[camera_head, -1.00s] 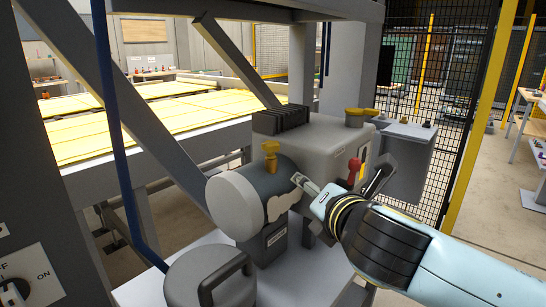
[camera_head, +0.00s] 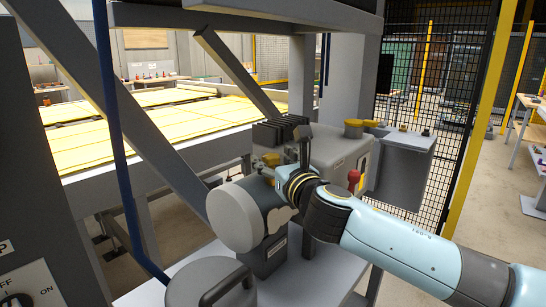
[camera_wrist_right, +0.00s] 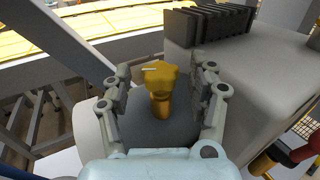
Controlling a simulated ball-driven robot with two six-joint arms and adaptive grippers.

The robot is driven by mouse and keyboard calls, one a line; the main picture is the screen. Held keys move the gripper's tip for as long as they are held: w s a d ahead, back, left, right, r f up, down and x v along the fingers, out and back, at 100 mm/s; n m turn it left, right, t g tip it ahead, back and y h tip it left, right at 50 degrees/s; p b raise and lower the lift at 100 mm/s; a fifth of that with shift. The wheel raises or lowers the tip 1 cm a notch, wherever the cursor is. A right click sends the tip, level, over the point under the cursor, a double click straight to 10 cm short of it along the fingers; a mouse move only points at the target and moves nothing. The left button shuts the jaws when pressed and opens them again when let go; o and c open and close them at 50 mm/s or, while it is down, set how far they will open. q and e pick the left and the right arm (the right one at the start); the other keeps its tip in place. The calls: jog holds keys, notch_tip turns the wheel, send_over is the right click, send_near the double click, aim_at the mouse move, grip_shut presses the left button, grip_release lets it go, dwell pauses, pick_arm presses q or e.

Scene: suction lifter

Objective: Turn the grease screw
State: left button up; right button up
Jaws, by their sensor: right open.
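The grease screw is a yellow knob on a short stem, on top of the dark motor housing. In the right wrist view the screw (camera_wrist_right: 161,80) stands upright between the spread fingers of my right gripper (camera_wrist_right: 160,90), with a gap on both sides. In the head view the screw (camera_head: 270,160) is partly covered by my gripper. My right gripper (camera_head: 279,162) is open above the housing (camera_head: 262,192) and holds nothing. My left gripper is not in view.
The grey pump body (camera_head: 335,148) with black fins stands just behind the screw. A red knob (camera_head: 353,176) and another yellow cap (camera_head: 353,128) sit to the right. A blue hose (camera_head: 120,150) and diagonal grey beams stand at the left.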

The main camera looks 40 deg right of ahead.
jog(key=shift+w+d, duration=0.15)
jog(key=shift+w, duration=0.2)
jog(key=c, duration=1.2)
jog(key=shift+m+h, duration=0.4)
jog(key=shift+h, duration=0.1)
